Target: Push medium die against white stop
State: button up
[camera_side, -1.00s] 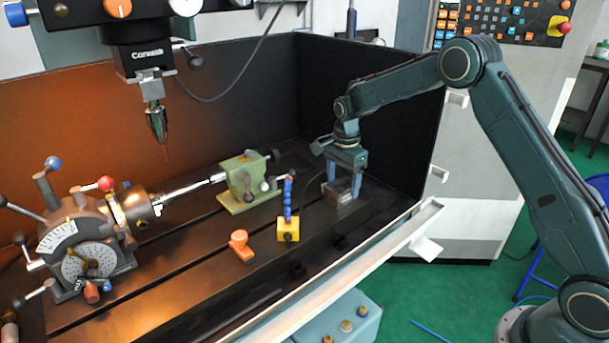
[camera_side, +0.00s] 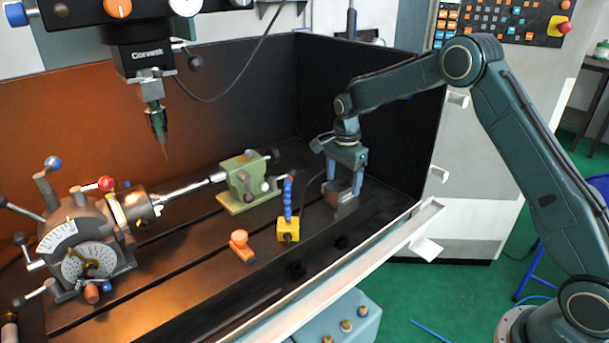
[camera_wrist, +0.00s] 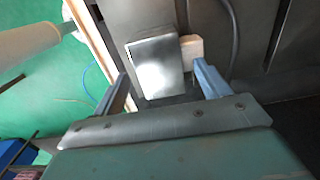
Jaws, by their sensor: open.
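A grey metal block (camera_wrist: 155,65), seemingly the die, sits on the dark table in the wrist view. It lies between and just beyond the fingertips of my gripper (camera_wrist: 160,69), which is open. A white block (camera_wrist: 193,46), seemingly the stop, shows at the die's right edge, partly hidden behind it. I cannot tell whether the two touch. In the side view my gripper (camera_side: 344,185) points down at the right end of the table, with its fingers around the grey block (camera_side: 343,197). The white block is not clearly seen there.
A yellow base with a blue hose (camera_side: 288,229) and an orange knob piece (camera_side: 241,245) stand left of my gripper. A green tailstock (camera_side: 243,183) stands farther back. The dark enclosure wall (camera_side: 395,110) is close behind, and a pale rail (camera_side: 335,275) edges the front.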

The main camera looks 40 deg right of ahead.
aim_at(342, 183)
notch_tip(342, 183, up, 13)
jog(key=shift+r, duration=0.15)
dwell(0.4)
dwell(0.4)
jog(key=s+a+r+n+t, duration=0.1)
jog(key=s+a+r+n, duration=0.2)
jog(key=s+r+n, duration=0.45)
jog(key=s+a+r+n+t, duration=0.2)
jog(key=s+r, duration=0.2)
jog(key=s, duration=0.6)
jog(key=s+a+f+n+t, duration=0.1)
jog(key=s+n, duration=0.3)
jog(key=s, duration=0.5)
jog(key=s+a+f+n+t, duration=0.1)
jog(key=s+a+f+n, duration=0.1)
jog(key=s, duration=0.8)
jog(key=shift+s+f+n+t, duration=0.3)
jog(key=shift+f+n, duration=0.35)
jog(key=shift+n, duration=0.6)
